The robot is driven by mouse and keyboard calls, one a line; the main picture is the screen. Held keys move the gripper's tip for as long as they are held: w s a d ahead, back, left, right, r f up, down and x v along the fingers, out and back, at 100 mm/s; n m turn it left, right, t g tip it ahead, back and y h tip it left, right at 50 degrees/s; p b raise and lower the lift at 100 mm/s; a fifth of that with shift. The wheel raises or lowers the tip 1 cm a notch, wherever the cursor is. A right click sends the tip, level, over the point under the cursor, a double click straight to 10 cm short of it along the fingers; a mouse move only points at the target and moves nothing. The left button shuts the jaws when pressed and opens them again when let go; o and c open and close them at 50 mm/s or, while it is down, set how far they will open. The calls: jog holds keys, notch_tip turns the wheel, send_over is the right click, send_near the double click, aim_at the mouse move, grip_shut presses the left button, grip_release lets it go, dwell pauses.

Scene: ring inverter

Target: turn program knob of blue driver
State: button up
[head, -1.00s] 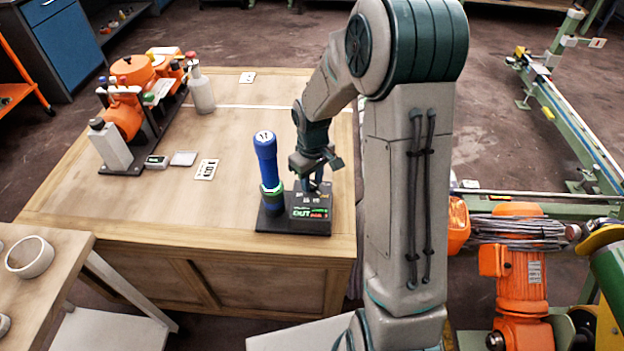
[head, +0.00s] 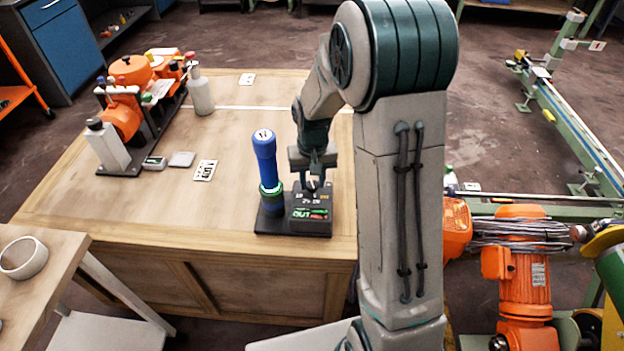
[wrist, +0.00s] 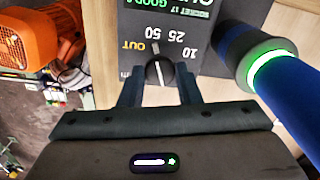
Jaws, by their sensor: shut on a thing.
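The blue driver (head: 265,160) stands upright in a black base (head: 268,226), with a green-lit ring low on its body. In the wrist view the driver (wrist: 290,100) is at the right, its ring glowing green. Beside it on the same base is a dark box with a lit display (head: 312,214). The round black program knob (wrist: 160,73) carries a white pointer mark, facing up in the wrist view between the yellow OUT label and the white numbers. My gripper (wrist: 160,84) is shut on the knob, one finger each side; it also shows in the head view (head: 314,186).
The wooden table (head: 130,205) has free room left of the base. Small cards and boxes (head: 205,170) lie there. An orange machine (head: 122,110) and a white bottle (head: 201,92) stand at the back left. An orange motor (head: 520,290) is at the right.

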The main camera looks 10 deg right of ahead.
aim_at(312, 184)
dwell(0.4)
jog(key=o, duration=1)
jog(key=shift+c, duration=0.2)
notch_tip(312, 184, up, 14)
jog(key=p, duration=0.1)
jog(key=s+r+t+p, duration=0.1)
jog(key=s+r+p, duration=0.1)
jog(key=s, duration=0.8)
jog(key=s+r+t+p, duration=0.1)
jog(key=s+r, duration=0.3)
jog(key=s, duration=0.6)
jog(key=shift+r+n+t+p, duration=0.4)
jog(key=shift+p, duration=0.5)
